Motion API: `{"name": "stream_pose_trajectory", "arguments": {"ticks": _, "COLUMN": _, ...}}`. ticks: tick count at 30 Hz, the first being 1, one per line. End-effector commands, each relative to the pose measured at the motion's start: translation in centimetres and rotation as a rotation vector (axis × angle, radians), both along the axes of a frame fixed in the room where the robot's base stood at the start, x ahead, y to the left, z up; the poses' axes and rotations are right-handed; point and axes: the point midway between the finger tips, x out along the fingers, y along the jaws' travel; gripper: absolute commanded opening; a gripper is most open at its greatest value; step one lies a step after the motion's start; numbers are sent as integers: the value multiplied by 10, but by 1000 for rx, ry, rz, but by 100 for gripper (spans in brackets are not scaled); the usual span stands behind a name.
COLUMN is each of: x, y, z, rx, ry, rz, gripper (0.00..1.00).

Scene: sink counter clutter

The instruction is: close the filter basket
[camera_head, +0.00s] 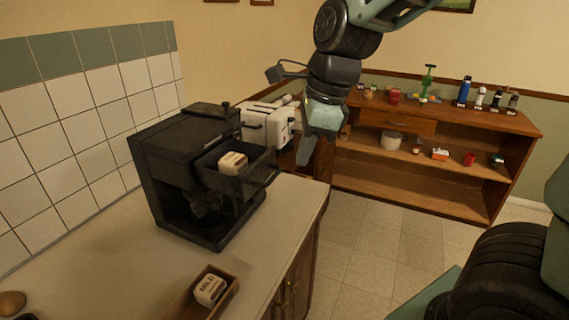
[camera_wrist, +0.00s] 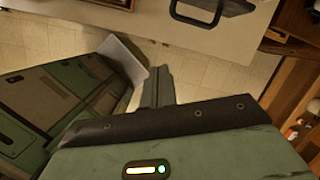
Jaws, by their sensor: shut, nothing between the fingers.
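A black coffee machine (camera_head: 170,165) stands on the counter in the head view. Its dark filter basket (camera_head: 243,186) sticks out from the front toward the right, with a small white and brown block (camera_head: 232,163) inside. My gripper (camera_head: 304,158) is to the right of the basket, pointing down and apart from it. Its fingers are together and empty; they also show in the wrist view (camera_wrist: 158,84). A black loop handle (camera_wrist: 196,22) shows at the top of the wrist view; I cannot tell what it belongs to.
A white toaster (camera_head: 268,126) stands behind the machine. A wooden tray (camera_head: 225,303) with a labelled block (camera_head: 210,289) lies at the counter's front. A wooden shelf unit (camera_head: 440,118) with bottles and small items is at the back right. The tiled floor (camera_head: 365,235) between is clear.

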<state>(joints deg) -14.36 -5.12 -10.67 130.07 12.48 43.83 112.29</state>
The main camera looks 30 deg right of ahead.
Motion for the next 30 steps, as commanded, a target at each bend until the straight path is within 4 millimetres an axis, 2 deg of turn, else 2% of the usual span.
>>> {"name": "stream_pose_trajectory", "arguments": {"ticks": 1, "x": 6, "y": -12, "z": 8, "rx": 25, "ry": 8, "rz": -124, "gripper": 0}}
{"name": "stream_pose_trajectory", "arguments": {"ticks": 4, "x": 14, "y": -28, "z": 16, "rx": 66, "ry": 23, "rz": -316, "gripper": 0}}
{"name": "stream_pose_trajectory", "arguments": {"ticks": 7, "x": 17, "y": -37, "z": 20, "rx": 90, "ry": 32, "rz": -425, "gripper": 0}}
{"name": "stream_pose_trajectory", "arguments": {"ticks": 11, "x": 20, "y": -39, "z": 16, "rx": 98, "ry": 39, "rz": -465, "gripper": 0}}
{"name": "stream_pose_trajectory", "arguments": {"ticks": 17, "x": 26, "y": -34, "z": -13, "rx": 96, "ry": 43, "rz": -464, "gripper": 0}}
{"name": "stream_pose_trajectory", "arguments": {"ticks": 27, "x": 42, "y": -22, "z": -80, "rx": 95, "ry": 42, "rz": -462, "gripper": 0}}
{"name": "stream_pose_trajectory", "arguments": {"ticks": 30, "x": 56, "y": -12, "z": -77, "rx": 95, "ry": 38, "rz": -459, "gripper": 0}}
